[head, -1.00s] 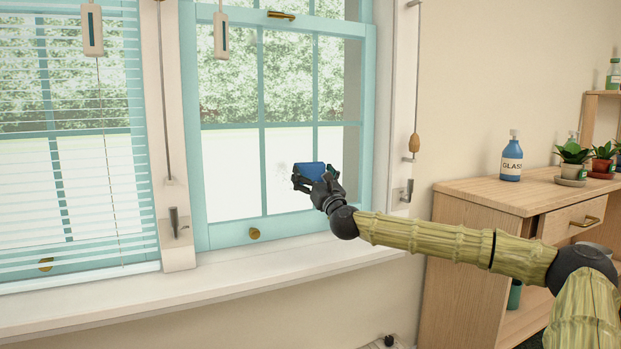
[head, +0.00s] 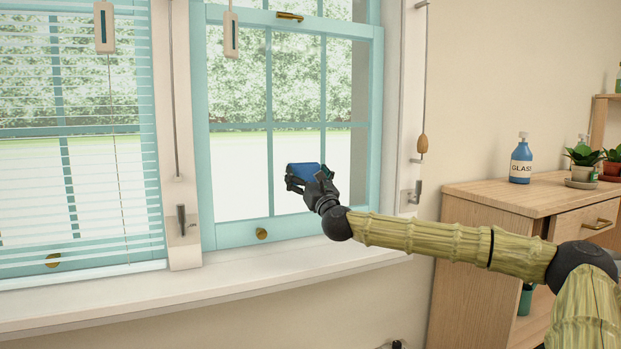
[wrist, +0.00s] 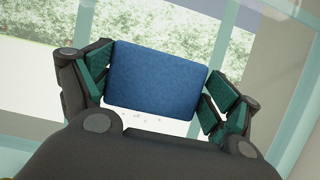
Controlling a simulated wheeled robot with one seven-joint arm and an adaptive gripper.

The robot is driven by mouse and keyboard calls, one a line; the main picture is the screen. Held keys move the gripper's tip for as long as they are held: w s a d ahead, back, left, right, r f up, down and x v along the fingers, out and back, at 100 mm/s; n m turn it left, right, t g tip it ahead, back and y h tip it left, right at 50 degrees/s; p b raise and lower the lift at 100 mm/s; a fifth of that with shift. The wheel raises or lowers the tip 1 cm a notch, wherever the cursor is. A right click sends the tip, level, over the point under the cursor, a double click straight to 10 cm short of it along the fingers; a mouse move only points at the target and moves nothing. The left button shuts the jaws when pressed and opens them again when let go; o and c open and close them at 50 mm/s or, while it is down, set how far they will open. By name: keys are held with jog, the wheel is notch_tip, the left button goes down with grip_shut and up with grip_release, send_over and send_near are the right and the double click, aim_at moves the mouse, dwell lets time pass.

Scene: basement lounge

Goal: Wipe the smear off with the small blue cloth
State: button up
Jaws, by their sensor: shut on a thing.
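The small blue cloth (head: 303,169) is held between the fingers of my gripper (head: 305,180), at the lower part of the right window's glass. In the wrist view the cloth (wrist: 155,75) is a flat blue pad with a finger on each side. I cannot tell for sure whether it touches the pane. Faint grey specks of the smear (wrist: 133,115) show just below the cloth in the wrist view. In the head view the smear does not show; the cloth and gripper cover that part of the glass.
Teal bars (head: 270,100) divide the window. A brass knob (head: 262,234) sits on its bottom rail above the white sill (head: 220,277). A blue glass-cleaner bottle (head: 521,160) and potted plants (head: 583,160) stand on the wooden cabinet (head: 490,195) at right. A cord (head: 423,80) hangs beside the window.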

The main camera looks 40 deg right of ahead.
aim_at(281, 170)
jog(key=shift+w+a+f+b, duration=0.1)
jog(key=shift+a+f+b, duration=0.1)
jog(key=shift+b, duration=0.1)
jog(key=shift+w+a+b, duration=0.25)
jog(key=shift+a+b, duration=0.2)
jog(key=shift+a, duration=0.6)
jog(key=shift+w+a+b, duration=0.2)
jog(key=shift+a+b, duration=0.2)
jog(key=shift+a, duration=0.6)
jog(key=shift+w+a+b, duration=0.25)
jog(key=shift+a+b, duration=0.2)
jog(key=shift+a, duration=0.6)
jog(key=shift+r, duration=0.1)
jog(key=shift+s, duration=0.1)
jog(key=shift+s+a, duration=0.25)
jog(key=shift+s, duration=0.7)
jog(key=shift+s+a, duration=0.2)
jog(key=shift+s, duration=0.75)
jog(key=shift+s+a, duration=0.25)
jog(key=shift+s, duration=0.7)
jog(key=shift+s, duration=0.1)
jog(key=shift+s+a, duration=0.2)
jog(key=shift+s, duration=0.5)
jog(key=shift+s+a, duration=0.15)
jog(key=shift+s, duration=0.5)
